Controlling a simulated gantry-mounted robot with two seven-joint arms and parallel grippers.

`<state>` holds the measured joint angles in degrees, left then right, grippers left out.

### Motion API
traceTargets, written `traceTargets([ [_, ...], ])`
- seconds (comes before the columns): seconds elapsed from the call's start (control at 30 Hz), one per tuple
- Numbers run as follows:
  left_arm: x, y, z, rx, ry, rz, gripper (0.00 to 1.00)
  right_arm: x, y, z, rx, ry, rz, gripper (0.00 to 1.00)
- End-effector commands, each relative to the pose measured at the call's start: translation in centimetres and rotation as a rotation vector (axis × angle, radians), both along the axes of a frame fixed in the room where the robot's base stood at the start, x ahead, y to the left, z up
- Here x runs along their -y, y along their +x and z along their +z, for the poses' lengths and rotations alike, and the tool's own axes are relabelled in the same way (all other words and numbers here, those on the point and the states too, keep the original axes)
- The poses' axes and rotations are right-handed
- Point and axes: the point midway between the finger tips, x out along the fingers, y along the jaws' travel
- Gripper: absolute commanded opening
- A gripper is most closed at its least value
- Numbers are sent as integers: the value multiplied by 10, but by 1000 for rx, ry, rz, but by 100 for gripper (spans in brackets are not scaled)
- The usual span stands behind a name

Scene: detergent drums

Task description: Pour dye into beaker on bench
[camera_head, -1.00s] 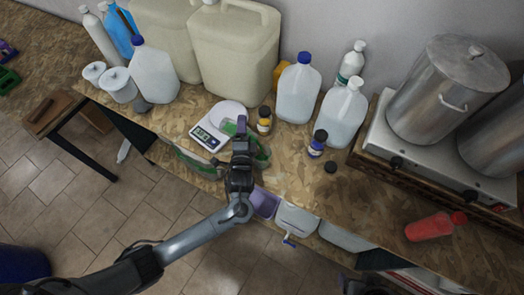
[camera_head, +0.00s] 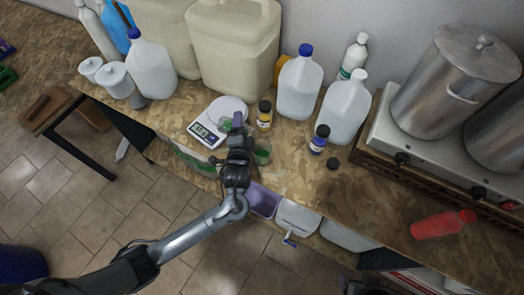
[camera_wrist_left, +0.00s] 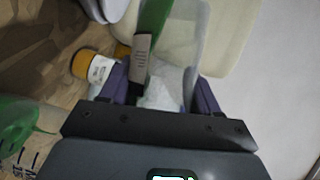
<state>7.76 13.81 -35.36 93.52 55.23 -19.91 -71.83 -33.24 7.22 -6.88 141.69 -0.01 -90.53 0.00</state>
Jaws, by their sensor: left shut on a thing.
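My left gripper (camera_head: 237,124) is shut on a translucent container of green dye (camera_wrist_left: 185,40), just above the bench (camera_head: 290,180). In the left wrist view the container lies between the purple fingers, with green along one side and a small printed label. It looks tilted. In the head view the gripper mostly hides it. A clear beaker (camera_head: 262,153) stands on the bench just right of the gripper, with green in it. It also shows at the lower left of the wrist view (camera_wrist_left: 18,128), with scale marks.
A scale (camera_head: 205,132) with a white round pan stands behind the gripper. A brown bottle with a yellow label (camera_head: 264,117) and a blue-labelled bottle (camera_head: 318,141) stand close by. Jugs (camera_head: 300,88) line the back. A hot plate with steel pots (camera_head: 450,85) is at right.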

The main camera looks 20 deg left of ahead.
Motion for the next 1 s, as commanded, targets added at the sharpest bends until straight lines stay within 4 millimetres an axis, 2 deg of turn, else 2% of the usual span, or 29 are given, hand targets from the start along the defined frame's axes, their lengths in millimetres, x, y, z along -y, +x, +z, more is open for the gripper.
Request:
traceTargets([
  [0.13,-2,0,-3,-2,-33,-1,27,-1,1,-4,8,4,-1,72],
  [0.3,-6,0,-8,-11,-115,-1,27,-1,1,-19,8,7,-3,72],
  [0.33,-5,0,2,-14,-133,-1,27,-1,0,-7,4,6,-3,72],
  [0.53,-4,0,4,-25,-226,1,27,-3,1,11,10,12,-6,72],
  [1.0,-4,0,1,-27,-255,0,27,-2,1,11,7,8,-4,72],
])
